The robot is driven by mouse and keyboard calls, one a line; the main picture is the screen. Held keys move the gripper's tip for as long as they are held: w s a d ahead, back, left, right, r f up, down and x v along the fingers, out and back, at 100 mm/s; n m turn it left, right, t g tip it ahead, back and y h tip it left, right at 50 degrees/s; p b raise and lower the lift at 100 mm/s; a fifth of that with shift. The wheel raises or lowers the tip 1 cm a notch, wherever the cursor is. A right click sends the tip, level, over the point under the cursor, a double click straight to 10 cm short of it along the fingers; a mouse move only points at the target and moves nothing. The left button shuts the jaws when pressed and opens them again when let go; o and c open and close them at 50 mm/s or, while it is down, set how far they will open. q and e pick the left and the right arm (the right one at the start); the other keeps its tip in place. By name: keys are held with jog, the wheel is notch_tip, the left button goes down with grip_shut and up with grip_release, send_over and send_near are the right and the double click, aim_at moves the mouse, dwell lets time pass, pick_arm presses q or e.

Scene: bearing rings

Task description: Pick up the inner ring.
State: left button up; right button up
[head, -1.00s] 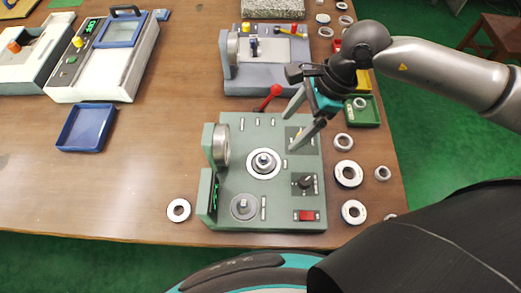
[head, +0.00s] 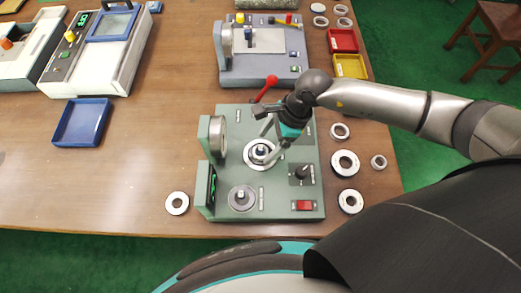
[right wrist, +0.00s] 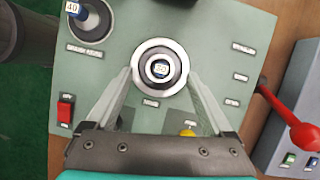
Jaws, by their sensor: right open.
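A pale ring (head: 249,156) sits around a dark centre post on the green machine (head: 230,180). In the right wrist view the ring (right wrist: 160,44) surrounds a dark disc and a post marked 50 (right wrist: 160,69). I cannot tell for sure whether this is the inner ring. My right gripper (head: 268,143) is above this post, partly covering it in the head view. In the wrist view its open fingers (right wrist: 160,75) point at the ring from either side, with nothing held. My left gripper is not in view.
Several loose rings (head: 345,163) lie right of the machine, and one (head: 177,203) lies left. A second post (head: 242,197) and a red lever (head: 267,88) are nearby. Yellow and red trays (head: 350,66) and a blue tray (head: 81,122) stand farther off.

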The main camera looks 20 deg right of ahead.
jog(key=shift+x, duration=1.25)
jog(key=shift+c, duration=0.4)
grip_shut()
